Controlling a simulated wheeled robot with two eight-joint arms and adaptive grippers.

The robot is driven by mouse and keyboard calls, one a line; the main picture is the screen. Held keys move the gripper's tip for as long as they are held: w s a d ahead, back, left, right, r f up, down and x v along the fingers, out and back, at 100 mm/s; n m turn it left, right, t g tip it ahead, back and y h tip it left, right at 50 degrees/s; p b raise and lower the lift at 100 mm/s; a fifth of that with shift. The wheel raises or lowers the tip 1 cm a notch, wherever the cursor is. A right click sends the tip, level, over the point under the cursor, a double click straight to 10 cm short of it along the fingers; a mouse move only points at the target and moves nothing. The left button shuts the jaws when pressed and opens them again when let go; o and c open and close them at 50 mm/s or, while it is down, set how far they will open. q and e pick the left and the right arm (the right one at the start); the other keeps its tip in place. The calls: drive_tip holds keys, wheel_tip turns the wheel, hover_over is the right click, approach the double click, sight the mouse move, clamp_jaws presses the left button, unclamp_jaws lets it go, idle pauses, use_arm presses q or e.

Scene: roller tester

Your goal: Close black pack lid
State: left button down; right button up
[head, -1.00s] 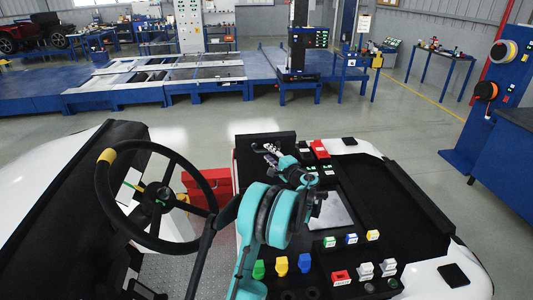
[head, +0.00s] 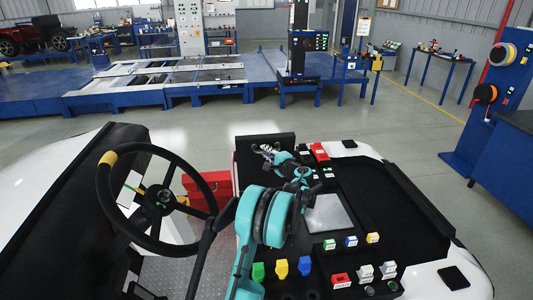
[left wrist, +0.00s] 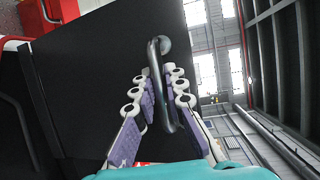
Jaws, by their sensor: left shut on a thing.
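The black pack lid (head: 252,144) stands raised at the far left edge of the black console in the head view. In the left wrist view the lid (left wrist: 105,75) is a large flat black panel. A curved metal handle (left wrist: 163,88) is fixed to it. My left gripper (head: 266,152) is at the lid's face. In the left wrist view its purple-padded fingers (left wrist: 163,98) lie on either side of the handle, and it is shut on it. My wrist hides part of the lid in the head view. My right gripper is not in view.
The console carries a grey screen (head: 325,213), coloured switches such as a yellow one (head: 281,267), and a red block (head: 319,151) near the lid. A black steering wheel (head: 158,198) stands to the left. A red box (head: 208,190) lies between them.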

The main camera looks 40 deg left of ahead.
sight(267, 141)
use_arm(q)
drive_tip(key=w+a+p, duration=0.1)
drive_tip(key=w+a+r+h+p, duration=0.1)
drive_tip(key=w+a, duration=0.1)
drive_tip(key=w+a+h+p, duration=0.1)
drive_tip(key=a+p, duration=0.1)
drive_tip(key=shift+w+a+r+m+g, duration=0.15)
drive_tip(key=shift+a+r+m+g, duration=0.05)
drive_tip(key=shift+m+g, duration=0.2)
drive_tip(key=shift+g+h, duration=0.3)
drive_tip(key=shift+h, duration=0.3)
drive_tip(key=w+a, duration=0.1)
drive_tip(key=a, duration=0.1)
drive_tip(key=w+a+f+p, duration=0.1)
drive_tip(key=w+a, duration=0.1)
drive_tip(key=shift+w, duration=0.15)
drive_tip(key=c, duration=1.6)
unclamp_jaws()
drive_tip(key=shift+f, duration=0.1)
drive_tip(key=shift+o, duration=0.2)
